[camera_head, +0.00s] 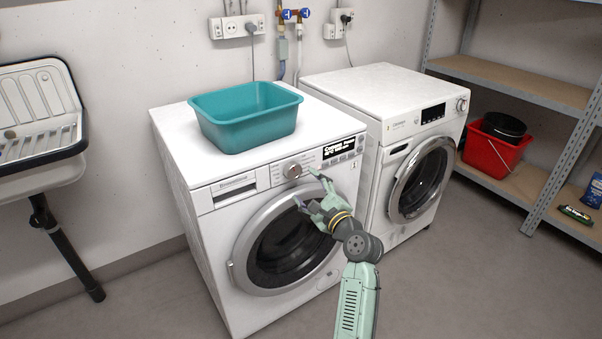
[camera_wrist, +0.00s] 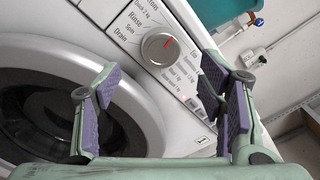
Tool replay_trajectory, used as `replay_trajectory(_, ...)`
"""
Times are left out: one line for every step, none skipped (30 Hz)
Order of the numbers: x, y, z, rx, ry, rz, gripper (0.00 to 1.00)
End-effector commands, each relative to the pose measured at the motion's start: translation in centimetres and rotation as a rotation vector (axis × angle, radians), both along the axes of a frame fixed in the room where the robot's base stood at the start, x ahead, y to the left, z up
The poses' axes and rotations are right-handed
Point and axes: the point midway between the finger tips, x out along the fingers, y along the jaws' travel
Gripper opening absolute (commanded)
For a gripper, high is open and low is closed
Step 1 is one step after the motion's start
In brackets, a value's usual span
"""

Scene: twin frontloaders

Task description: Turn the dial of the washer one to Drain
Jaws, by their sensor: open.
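The left white washer (camera_head: 215,250) has a round silver dial (camera_head: 293,170) in the middle of its control panel. In the wrist view the dial (camera_wrist: 160,49) shows a red mark on its face, towards the upper right. Printed programme words surround it; "Drain" (camera_wrist: 120,36) is on its left side, beside "Spin" and "Rinse". My gripper (camera_head: 311,190) is in front of the panel, just below and right of the dial. In the wrist view its purple-padded fingers (camera_wrist: 158,80) are spread wide with nothing between them. The dial appears beyond the fingertips, apart from them.
A teal basin (camera_head: 245,131) stands on the left washer. A second washer (camera_head: 375,95) stands close on the right. A sink (camera_head: 40,110) is at the left, and a metal shelf with a red bucket (camera_head: 492,150) at the right. The floor in front is clear.

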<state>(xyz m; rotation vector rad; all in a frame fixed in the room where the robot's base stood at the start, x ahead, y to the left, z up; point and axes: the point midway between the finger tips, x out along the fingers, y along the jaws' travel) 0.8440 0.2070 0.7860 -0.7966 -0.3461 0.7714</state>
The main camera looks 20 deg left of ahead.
Motion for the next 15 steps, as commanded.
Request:
replay_trajectory(0.8,0.9,0.3,-0.001,0.000,0.002,0.63)
replay_trajectory(1.1,1.3,0.2,-0.001,0.000,0.002,0.63)
replay_trajectory(1.7,1.9,0.3,-0.002,0.000,0.003,0.63)
replay_trajectory(2.1,2.3,0.3,-0.001,-0.001,0.001,0.63)
replay_trajectory(2.4,2.7,0.2,-0.001,0.000,0.002,0.63)
replay_trajectory(2.9,3.1,0.3,-0.001,-0.001,0.001,0.63)
replay_trajectory(3.2,3.5,0.2,-0.002,-0.001,0.001,0.63)
replay_trajectory(3.5,3.8,0.2,-0.001,-0.001,0.001,0.63)
replay_trajectory(3.8,4.2,0.2,-0.001,-0.001,0.001,0.63)
replay_trajectory(4.0,4.4,0.2,-0.002,-0.003,0.001,0.63)
replay_trajectory(4.2,4.6,0.2,-0.002,-0.003,0.001,0.63)
replay_trajectory(4.4,4.8,0.1,-0.003,-0.002,0.001,0.63)
replay_trajectory(4.5,4.9,0.1,-0.003,-0.003,0.000,0.63)
replay_trajectory(4.6,5.0,0.1,-0.003,-0.003,0.000,0.63)
replay_trajectory(4.7,5.1,0.1,-0.002,-0.003,-0.001,0.63)
